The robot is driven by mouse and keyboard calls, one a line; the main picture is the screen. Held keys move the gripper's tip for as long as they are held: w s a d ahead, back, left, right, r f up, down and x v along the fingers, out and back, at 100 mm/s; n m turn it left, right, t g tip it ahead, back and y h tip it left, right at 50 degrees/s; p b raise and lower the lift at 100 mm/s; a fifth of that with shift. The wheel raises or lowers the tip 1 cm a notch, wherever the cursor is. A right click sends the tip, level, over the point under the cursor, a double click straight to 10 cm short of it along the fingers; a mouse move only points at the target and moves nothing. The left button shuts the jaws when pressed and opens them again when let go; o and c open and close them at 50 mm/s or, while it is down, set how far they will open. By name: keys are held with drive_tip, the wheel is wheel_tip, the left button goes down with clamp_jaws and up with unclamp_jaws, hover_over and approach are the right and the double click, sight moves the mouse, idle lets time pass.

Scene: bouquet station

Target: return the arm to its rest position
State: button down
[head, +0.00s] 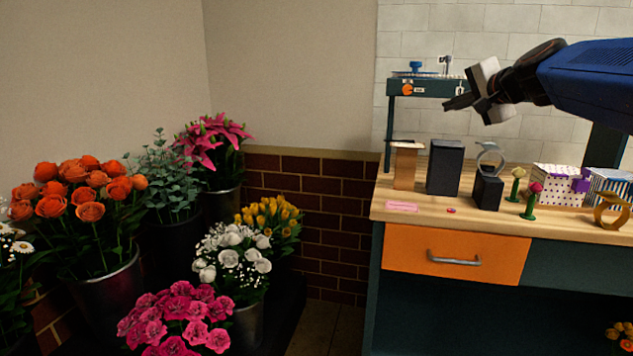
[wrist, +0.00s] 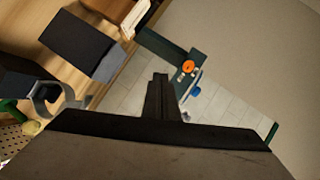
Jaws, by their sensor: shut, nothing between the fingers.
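My gripper (head: 459,102) is up in the air above the left part of the wooden workbench (head: 345,209). Its fingers point left in the head view and are shut together with nothing between them. My blue arm reaches in from the right edge. In the wrist view the shut fingers (wrist: 160,92) show at the middle, with the bench top to the upper left and the tiled wall beyond. In the head view the gripper is apart from the things on the bench and shows in front of the tiled wall.
A dark box (head: 445,167), a brown box (head: 405,166) and a ring on a black block (head: 487,192) stand under the gripper. A green shelf (head: 427,88) is just left of it. Flower buckets (head: 108,290) fill the left. The orange drawer (head: 455,253) is shut.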

drive_tip(key=s+a+f+n+g, duration=0.2)
drive_tip(key=s+a+f+n, duration=0.15)
drive_tip(key=s+f, duration=0.55)
drive_tip(key=s+a+f+n+g, duration=0.2)
drive_tip(key=s+a+f+g, duration=0.15)
drive_tip(key=s+f, duration=0.6)
drive_tip(key=s+d+f+n+g+h, duration=0.1)
drive_tip(key=s+f+n+g+h, duration=0.2)
drive_tip(key=s+f, duration=1.8)
drive_tip(key=n, duration=0.3)
drive_tip(key=shift+d+f+g, duration=0.15)
drive_tip(key=shift+f+g, duration=0.2)
drive_tip(key=shift+f, duration=0.05)
